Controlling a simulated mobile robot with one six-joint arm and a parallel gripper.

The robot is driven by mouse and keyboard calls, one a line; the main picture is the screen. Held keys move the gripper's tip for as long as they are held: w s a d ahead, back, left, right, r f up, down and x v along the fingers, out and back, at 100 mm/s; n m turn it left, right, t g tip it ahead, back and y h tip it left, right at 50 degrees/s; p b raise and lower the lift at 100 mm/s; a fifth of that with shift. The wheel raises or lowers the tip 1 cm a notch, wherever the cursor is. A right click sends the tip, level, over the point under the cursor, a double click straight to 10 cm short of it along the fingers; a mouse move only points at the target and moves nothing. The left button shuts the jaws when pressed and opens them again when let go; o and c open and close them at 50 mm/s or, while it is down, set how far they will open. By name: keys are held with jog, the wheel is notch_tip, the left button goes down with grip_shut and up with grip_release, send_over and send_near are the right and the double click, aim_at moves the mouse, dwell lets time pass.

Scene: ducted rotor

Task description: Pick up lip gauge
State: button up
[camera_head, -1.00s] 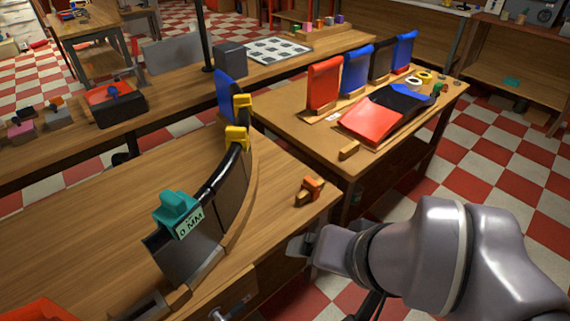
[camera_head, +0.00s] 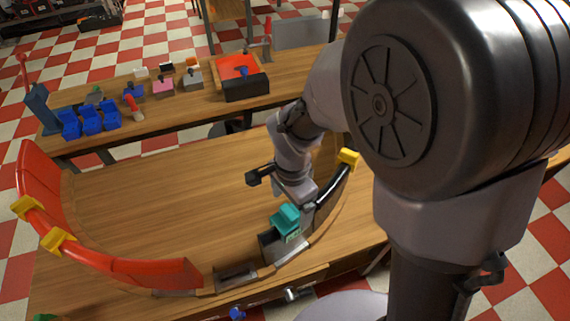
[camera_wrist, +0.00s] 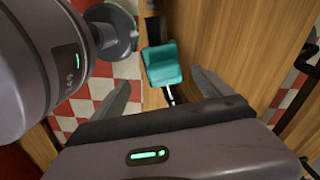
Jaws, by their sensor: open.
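The lip gauge looks to be the teal block (camera_head: 285,217) with a pale label, seated on top of the black curved lip segment at the front right of the near table. In the wrist view the teal gauge (camera_wrist: 162,66) lies ahead of my gripper (camera_wrist: 160,78), in line with the gap between the two spread fingers. My gripper (camera_head: 300,192) is open and empty, just behind and above the gauge in the head view. The fingers appear apart from the gauge, though the exact distance is hard to tell.
The black lip segment (camera_head: 333,190) curves back to a yellow clamp (camera_head: 348,158). A red curved lip segment (camera_head: 120,268) with yellow clamps (camera_head: 58,240) runs along the left. The near tabletop's middle (camera_head: 170,195) is clear.

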aim_at(290, 218)
jog(key=f+b, duration=0.1)
jog(key=f, duration=0.2)
jog(key=f+b, duration=0.1)
jog(key=f, duration=0.3)
jog(key=shift+w+a+f, duration=0.1)
jog(key=shift+w+f, duration=0.1)
jog(key=shift+f, duration=0.1)
jog(key=shift+r, duration=0.1)
